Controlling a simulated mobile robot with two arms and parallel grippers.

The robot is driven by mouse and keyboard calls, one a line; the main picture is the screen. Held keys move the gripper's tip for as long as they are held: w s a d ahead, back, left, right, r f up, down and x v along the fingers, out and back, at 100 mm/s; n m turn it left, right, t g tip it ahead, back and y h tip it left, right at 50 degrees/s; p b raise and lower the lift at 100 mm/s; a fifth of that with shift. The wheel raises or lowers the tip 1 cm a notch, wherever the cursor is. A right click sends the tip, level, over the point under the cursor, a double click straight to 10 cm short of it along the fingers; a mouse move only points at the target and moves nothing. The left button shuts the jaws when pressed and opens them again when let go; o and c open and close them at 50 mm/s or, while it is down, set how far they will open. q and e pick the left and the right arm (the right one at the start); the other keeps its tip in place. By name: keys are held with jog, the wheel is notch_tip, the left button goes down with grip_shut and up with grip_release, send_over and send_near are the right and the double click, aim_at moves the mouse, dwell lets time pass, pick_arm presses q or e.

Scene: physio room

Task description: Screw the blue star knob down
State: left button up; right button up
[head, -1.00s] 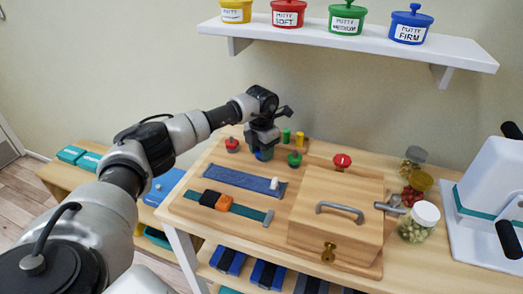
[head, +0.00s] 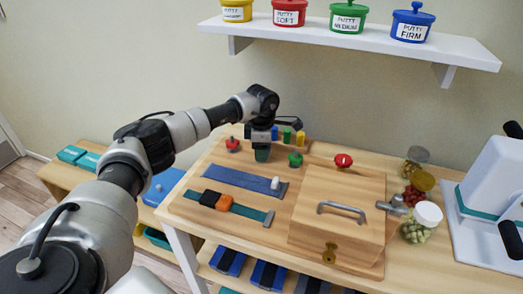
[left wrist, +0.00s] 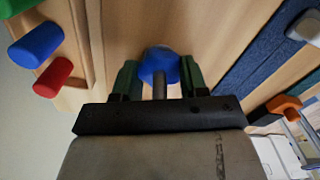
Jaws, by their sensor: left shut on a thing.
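The blue star knob (left wrist: 160,65) shows in the left wrist view between the two green-padded fingers of my left gripper (left wrist: 160,78). The gripper is shut on it, and a grey threaded stud (left wrist: 160,88) shows beside the knob. In the head view my left gripper (head: 262,155) points down at the back of the wooden board (head: 245,170), and its fingers hide the blue knob. How far down the stud the knob sits cannot be told. My right gripper is not in view.
A red knob (head: 233,144) stands left of the gripper and a green knob (head: 295,159) right of it. Blue (head: 275,132), green (head: 287,135) and yellow (head: 301,138) pegs stand close behind. A wooden box (head: 335,215) is at the right.

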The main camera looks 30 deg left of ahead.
pick_arm(q)
jog(key=shift+w+a+r, duration=0.1)
jog(key=shift+w+r, duration=0.05)
jog(key=shift+r, duration=0.2)
jog(key=o, duration=0.7)
jog(key=shift+o, duration=1.1)
jog(key=shift+f, duration=0.15)
notch_tip(320, 180, up, 11)
jog(key=shift+f, duration=0.15)
